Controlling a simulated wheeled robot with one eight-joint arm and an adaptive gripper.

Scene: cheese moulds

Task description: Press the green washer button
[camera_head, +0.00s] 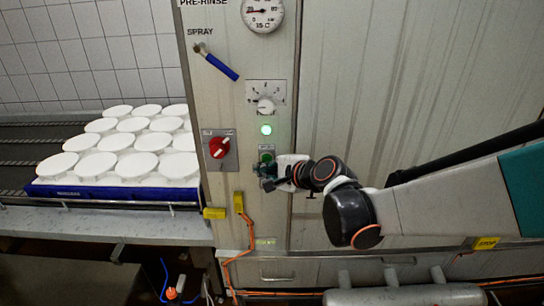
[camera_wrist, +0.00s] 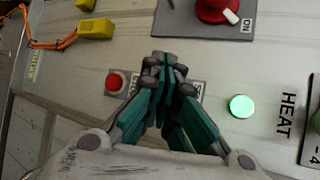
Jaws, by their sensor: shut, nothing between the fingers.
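The washer's button plate (camera_head: 267,149) is on the machine's front panel, below a lit green lamp. A dark green button (camera_head: 267,157) shows on it in the head view, just above my gripper (camera_head: 264,171). In the wrist view my gripper (camera_wrist: 166,66) is shut and empty, its fingertips over the middle of the plate. A red button (camera_wrist: 117,82) shows on the plate to the left of the fingers. The green button is hidden behind the fingers there. I cannot tell whether the fingertips touch the plate or the button.
The lit green lamp (camera_wrist: 241,105) is beside the word HEAT. A red rotary switch (camera_head: 219,147) is left of the plate. Yellow blocks (camera_head: 239,202) and an orange cable are below. A blue tray (camera_head: 110,191) of white moulds stands on the conveyor at left.

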